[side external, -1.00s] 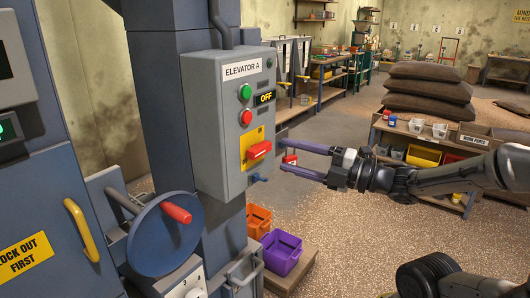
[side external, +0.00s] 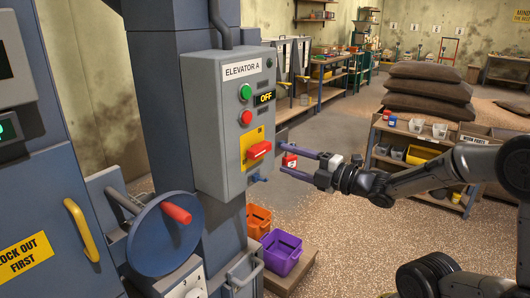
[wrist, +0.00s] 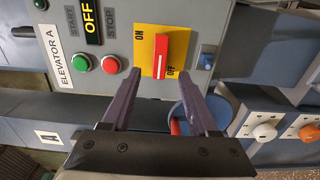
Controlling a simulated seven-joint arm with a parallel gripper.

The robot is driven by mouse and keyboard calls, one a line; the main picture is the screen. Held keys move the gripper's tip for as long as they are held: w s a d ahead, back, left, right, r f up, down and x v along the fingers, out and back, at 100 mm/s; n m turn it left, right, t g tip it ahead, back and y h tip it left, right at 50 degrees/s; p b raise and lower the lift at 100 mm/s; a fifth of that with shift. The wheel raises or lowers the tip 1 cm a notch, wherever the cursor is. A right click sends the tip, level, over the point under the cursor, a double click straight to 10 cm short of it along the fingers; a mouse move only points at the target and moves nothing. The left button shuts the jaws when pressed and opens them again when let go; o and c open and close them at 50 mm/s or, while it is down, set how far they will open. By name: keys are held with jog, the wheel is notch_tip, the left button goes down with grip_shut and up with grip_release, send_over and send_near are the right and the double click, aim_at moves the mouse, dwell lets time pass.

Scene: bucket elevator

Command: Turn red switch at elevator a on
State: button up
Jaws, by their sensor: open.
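The grey Elevator A control box (side external: 207,145) stands on a blue-grey column, and its display (side external: 265,97) reads OFF. The red switch (side external: 259,150) sits on a yellow plate low on the box's front. In the wrist view the red switch (wrist: 161,56) has ON printed to its upper left and OFF beside its lower end. My gripper (side external: 283,158) is open, its two purple fingers pointing at the box from the right. In the wrist view my gripper (wrist: 161,82) has a finger on each side of the switch's line, with the switch beyond the tips. Contact is not visible.
A green button (side external: 245,91) and a red button (side external: 245,117) are above the switch. A blue handwheel (side external: 160,240) stands lower left. An orange bin (side external: 258,220) and a purple bin (side external: 282,252) are below.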

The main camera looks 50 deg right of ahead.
aim_at(264, 151)
jog(key=w, duration=0.7)
jog(key=shift+w, duration=0.4)
grip_shut()
